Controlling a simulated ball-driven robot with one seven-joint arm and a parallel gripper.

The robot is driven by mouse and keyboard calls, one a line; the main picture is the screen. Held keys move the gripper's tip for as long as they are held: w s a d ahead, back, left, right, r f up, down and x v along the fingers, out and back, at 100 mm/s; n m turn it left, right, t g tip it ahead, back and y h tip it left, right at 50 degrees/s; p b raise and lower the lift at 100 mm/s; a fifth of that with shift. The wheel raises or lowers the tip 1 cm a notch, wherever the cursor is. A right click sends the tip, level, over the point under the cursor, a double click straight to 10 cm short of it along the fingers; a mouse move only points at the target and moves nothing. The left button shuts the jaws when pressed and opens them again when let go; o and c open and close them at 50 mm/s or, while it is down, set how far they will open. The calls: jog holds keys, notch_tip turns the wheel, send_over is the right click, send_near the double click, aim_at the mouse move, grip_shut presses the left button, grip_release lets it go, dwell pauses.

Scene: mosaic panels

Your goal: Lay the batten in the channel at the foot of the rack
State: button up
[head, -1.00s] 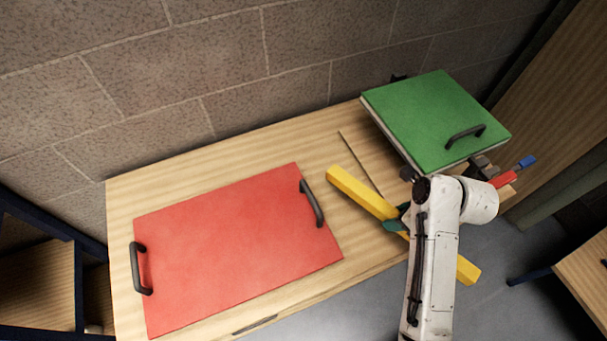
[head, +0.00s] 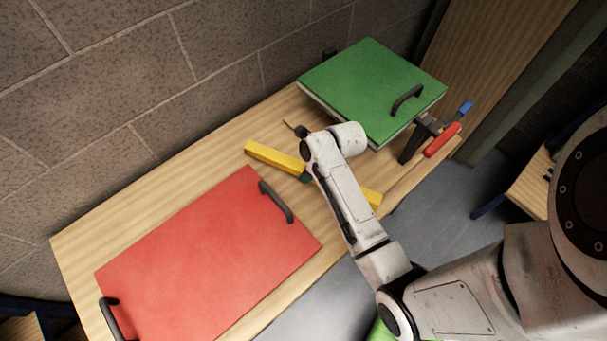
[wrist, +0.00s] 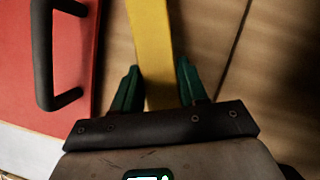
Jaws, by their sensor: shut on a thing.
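The yellow batten (head: 273,157) is in my gripper (wrist: 158,68), lying between its green fingers in the wrist view. In the head view the batten slants over the wooden bench between the two panels. My arm covers its middle, and its other end shows right of the arm. Only a bit of green finger shows there. I cannot tell whether the batten touches the bench. A thin dark line (wrist: 236,50) runs along the wood right of the batten in the wrist view. I cannot make out a rack or a channel for certain.
A red panel (head: 205,265) with black handles lies on the bench (head: 80,240), left of the batten. A raised green panel (head: 365,85) with a black handle is at the far right end. A red and blue clamp (head: 442,138) sits at that end. A block wall runs behind.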

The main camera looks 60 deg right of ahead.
jog(key=shift+w+d+f, duration=0.1)
jog(key=shift+w+f, duration=0.7)
jog(key=shift+f, duration=0.15)
jog(key=shift+w+f, duration=0.2)
jog(key=shift+f, duration=1.5)
jog(key=shift+f, duration=0.1)
jog(key=o, duration=1.3)
jog(key=shift+c, duration=0.2)
